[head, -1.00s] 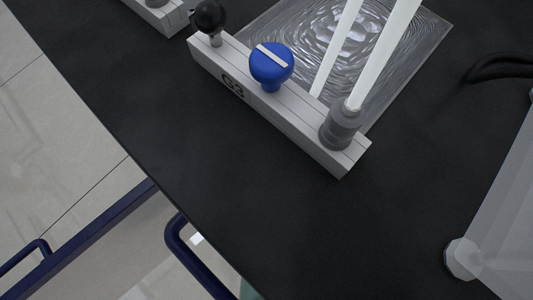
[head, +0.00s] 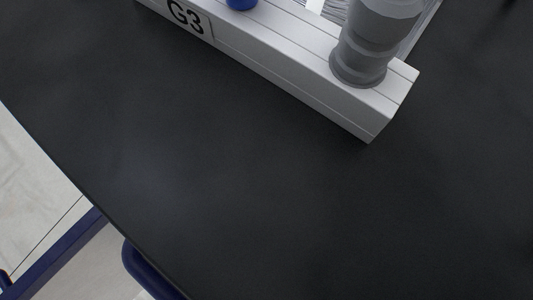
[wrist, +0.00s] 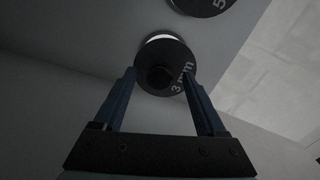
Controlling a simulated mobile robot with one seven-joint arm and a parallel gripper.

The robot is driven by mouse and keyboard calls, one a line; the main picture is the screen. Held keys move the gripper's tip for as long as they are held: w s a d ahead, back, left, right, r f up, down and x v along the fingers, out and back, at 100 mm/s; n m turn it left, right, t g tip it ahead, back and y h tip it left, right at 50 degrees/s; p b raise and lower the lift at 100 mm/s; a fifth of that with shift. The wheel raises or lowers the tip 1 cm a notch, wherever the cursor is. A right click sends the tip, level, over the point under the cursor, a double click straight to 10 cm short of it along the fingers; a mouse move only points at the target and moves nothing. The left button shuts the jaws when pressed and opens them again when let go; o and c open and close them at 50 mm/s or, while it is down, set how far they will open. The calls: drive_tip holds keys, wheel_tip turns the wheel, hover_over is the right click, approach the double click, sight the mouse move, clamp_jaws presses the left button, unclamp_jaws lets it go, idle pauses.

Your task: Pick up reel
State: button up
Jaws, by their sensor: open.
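A round dark reel (wrist: 163,55) marked "3 mm" shows in the wrist view, seen face-on with a dark centre and a pale band at its upper edge. My gripper (wrist: 163,78) is open in the wrist view. Its two blue fingers point at the reel, one at each side of its lower part. I cannot tell whether the fingertips touch it. The reel and my gripper do not show in the head view.
A second dark reel (wrist: 202,3) with a partly cut-off label is at the wrist view's top edge. In the head view, a pale rail (head: 290,55) marked "G3" carries a grey fitting (head: 368,40) and a blue knob (head: 241,4). The black tabletop (head: 270,190) before it is clear.

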drive_tip(key=shift+r, duration=0.1)
clamp_jaws()
idle(1.3)
